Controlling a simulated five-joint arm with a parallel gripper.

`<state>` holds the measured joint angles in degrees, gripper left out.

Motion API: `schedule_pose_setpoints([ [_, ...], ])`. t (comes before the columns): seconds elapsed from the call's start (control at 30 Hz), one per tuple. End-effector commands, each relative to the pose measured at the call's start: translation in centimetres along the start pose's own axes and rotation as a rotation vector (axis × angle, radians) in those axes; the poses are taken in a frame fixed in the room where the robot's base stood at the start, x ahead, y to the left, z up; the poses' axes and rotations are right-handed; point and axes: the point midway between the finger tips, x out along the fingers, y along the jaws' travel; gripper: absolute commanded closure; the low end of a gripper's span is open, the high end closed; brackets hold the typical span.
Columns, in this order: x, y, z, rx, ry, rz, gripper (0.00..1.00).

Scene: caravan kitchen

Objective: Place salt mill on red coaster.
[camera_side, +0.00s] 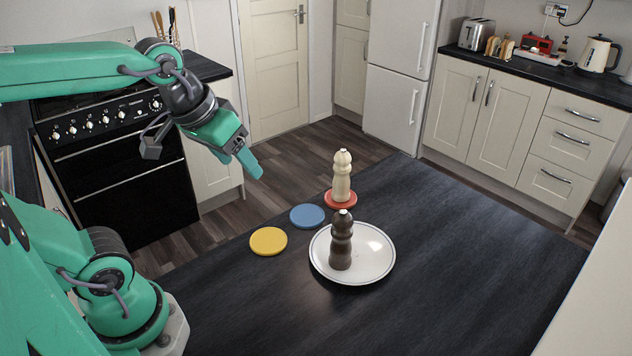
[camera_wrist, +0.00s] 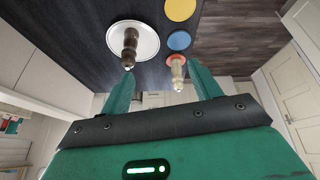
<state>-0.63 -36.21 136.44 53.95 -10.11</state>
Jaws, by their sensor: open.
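A pale cream mill (camera_side: 341,176) stands upright on the red coaster (camera_side: 340,199) at the far edge of the dark table. A dark brown mill (camera_side: 341,240) stands upright on a white plate (camera_side: 372,262), nearer the camera. The frames do not label which one is the salt mill. In the wrist view the cream mill (camera_wrist: 177,75) and brown mill (camera_wrist: 129,47) both show beyond the fingers. My gripper (camera_side: 252,165) is open and empty, raised above and left of the coasters, apart from both mills. Its two fingers (camera_wrist: 162,88) show spread in the wrist view.
A blue coaster (camera_side: 307,216) and a yellow coaster (camera_side: 268,241) lie bare to the left of the red one. The table (camera_side: 460,250) is clear to the right of the plate. An oven (camera_side: 115,160) and counters stand around it.

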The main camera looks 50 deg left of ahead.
Motion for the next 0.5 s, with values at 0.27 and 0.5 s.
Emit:
schedule_pose_setpoints([
  [0.27, 0.6, -0.3, 3.0, 0.175, 0.04, 0.009, 0.37],
  [0.5, 0.7, -0.3, 3.2, 0.189, 0.041, 0.009, 0.37],
])
